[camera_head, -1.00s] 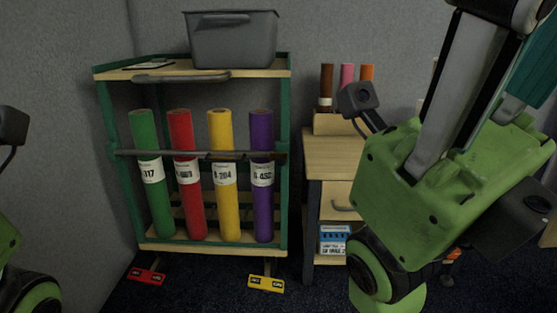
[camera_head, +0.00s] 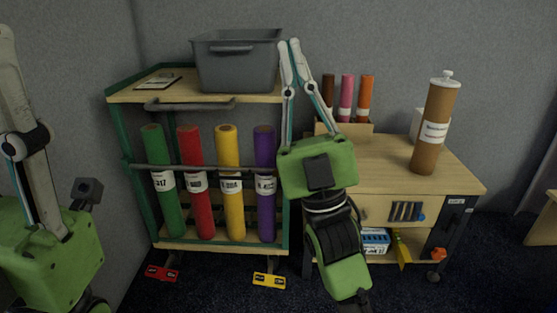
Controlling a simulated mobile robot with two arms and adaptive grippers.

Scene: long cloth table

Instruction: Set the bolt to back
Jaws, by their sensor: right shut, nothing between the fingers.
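Several cloth bolts lean upright in a green-framed cart: a green bolt (camera_head: 166,190), a red bolt (camera_head: 195,190), a yellow bolt (camera_head: 229,190) and a purple bolt (camera_head: 265,185). A thicker brown roll (camera_head: 430,145) with a label and white top stands on the wooden cabinet to the right. My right gripper (camera_head: 289,42) points up in front of the cart's right post. Its fingertips are together and empty, overlapping the grey bin's right edge in the picture. My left gripper (camera_head: 8,35) is at the left edge, partly cut off, so its opening cannot be judged.
A grey bin (camera_head: 222,72) and a clipboard (camera_head: 158,82) sit on the cart top. A dark rail (camera_head: 150,166) crosses the bolts. Small brown, pink and orange rolls (camera_head: 346,98) stand at the cabinet's back. The cabinet's middle top (camera_head: 385,155) is clear.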

